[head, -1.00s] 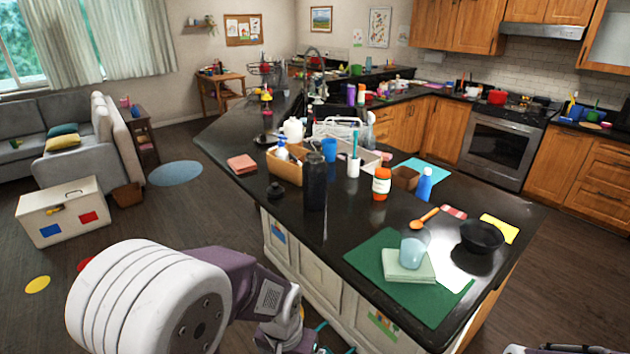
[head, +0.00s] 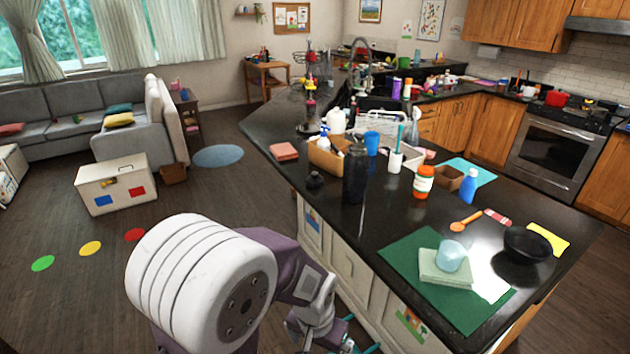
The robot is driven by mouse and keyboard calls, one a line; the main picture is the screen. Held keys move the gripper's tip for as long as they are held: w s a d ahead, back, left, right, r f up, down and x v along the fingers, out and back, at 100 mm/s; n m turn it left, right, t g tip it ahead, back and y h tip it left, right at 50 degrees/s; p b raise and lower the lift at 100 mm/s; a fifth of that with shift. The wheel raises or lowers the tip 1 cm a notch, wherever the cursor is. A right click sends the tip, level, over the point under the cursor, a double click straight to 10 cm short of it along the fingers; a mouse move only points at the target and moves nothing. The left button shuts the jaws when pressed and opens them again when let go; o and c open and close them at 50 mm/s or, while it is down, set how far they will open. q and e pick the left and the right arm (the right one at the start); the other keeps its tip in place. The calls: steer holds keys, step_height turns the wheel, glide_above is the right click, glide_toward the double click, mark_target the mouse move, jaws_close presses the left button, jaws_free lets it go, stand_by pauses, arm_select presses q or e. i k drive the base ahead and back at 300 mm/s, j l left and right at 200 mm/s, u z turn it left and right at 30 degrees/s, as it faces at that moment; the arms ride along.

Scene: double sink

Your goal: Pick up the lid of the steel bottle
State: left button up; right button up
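A dark, tall bottle (head: 355,176), which looks like the steel bottle, stands upright on the black counter. A small black knobbed piece (head: 315,181), which looks like its lid, rests on the counter just left of the bottle, near the left edge. My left arm comes in low in front of the counter. My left gripper (head: 352,338) is at the bottom edge, below the counter top and well apart from the lid. Only a little of it shows, with teal parts, so its opening is not clear. My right gripper is out of view.
A tan caddy (head: 326,157) with bottles stands behind the lid. A white cup with a brush (head: 394,164) and an orange-and-white jar (head: 423,183) stand right of the bottle. A green mat (head: 400,258) lies nearer. The counter front of the lid is clear.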

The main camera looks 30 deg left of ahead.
mark_target(314, 180)
steer(key=i+j+z, duration=0.15)
steer(key=j+z, duration=0.2)
steer(key=j, duration=0.25)
steer(key=i+j+z, duration=0.1)
steer(key=j+z, duration=0.3)
steer(key=j, duration=0.25)
steer(key=j+z, duration=0.35)
steer(key=j, duration=0.25)
steer(key=k+j+z, duration=0.1)
steer(key=j+z, duration=0.25)
steer(key=j, duration=0.3)
steer(key=k+j+z, duration=0.15)
steer(key=j+z, duration=0.2)
steer(key=j, duration=0.3)
steer(key=k+j+z, duration=0.2)
steer(key=j+z, duration=0.2)
steer(key=j, duration=0.2)
steer(key=k+j+z, duration=0.35)
steer(key=j, duration=0.15)
steer(key=k+j+z, duration=0.35)
steer(key=i+j, duration=0.05)
